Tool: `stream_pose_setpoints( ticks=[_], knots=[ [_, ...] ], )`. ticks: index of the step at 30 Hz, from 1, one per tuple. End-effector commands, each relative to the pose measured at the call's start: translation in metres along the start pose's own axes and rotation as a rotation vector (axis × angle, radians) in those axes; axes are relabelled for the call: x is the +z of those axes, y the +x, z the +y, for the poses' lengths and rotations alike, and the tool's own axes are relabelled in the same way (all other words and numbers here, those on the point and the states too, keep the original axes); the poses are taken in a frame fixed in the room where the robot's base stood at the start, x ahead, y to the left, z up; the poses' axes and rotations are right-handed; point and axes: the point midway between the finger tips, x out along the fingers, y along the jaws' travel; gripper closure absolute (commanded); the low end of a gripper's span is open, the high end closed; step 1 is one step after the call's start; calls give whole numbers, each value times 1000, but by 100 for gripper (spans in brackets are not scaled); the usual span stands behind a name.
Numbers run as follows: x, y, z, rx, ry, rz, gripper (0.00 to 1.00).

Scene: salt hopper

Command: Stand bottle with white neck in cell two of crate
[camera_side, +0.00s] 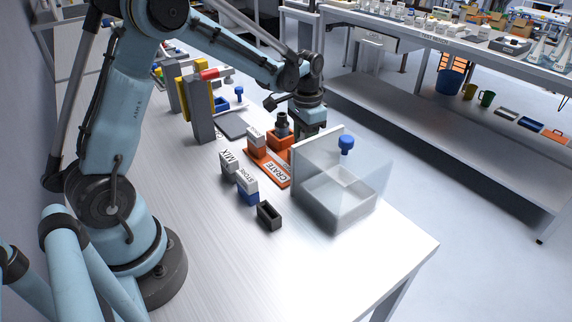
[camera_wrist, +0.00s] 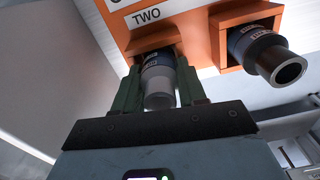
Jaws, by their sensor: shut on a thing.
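The orange crate (camera_side: 266,168) stands on the bench, and part of it shows in the wrist view (camera_wrist: 203,50) with a white label reading TWO. My gripper (camera_wrist: 158,90) has its green fingers shut on the bottle with white neck (camera_wrist: 158,82). The bottle's dark body reaches into the crate opening beside the TWO label, its pale neck towards the wrist camera. I cannot tell whether its base touches the cell floor. A dark-necked bottle (camera_wrist: 265,55) sits in the neighbouring cell. In the side view my gripper (camera_side: 308,135) is over the crate's far end, its fingertips partly hidden.
A clear-walled box (camera_side: 340,190) with a blue knob (camera_side: 346,143) stands right of the crate. The bench's near right is clear.

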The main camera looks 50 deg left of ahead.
Motion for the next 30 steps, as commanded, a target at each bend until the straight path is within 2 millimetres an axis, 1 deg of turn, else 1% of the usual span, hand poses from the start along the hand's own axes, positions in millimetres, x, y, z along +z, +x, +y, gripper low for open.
stream_pose_setpoints(
  ticks=[1,8,9,13,14,17,20,23,30],
  knots=[
    [0,6,0,-1,0,2,91],
    [-1,11,0,-3,0,5,91],
    [-1,11,0,-3,0,6,56],
    [-1,11,0,-4,0,7,36],
    [-1,11,0,-4,0,7,35],
    [-1,8,0,-4,0,7,35],
    [-1,-2,0,-4,0,8,34],
    [-1,-18,0,-3,0,7,34],
    [0,-67,0,-2,0,4,34]
  ],
)
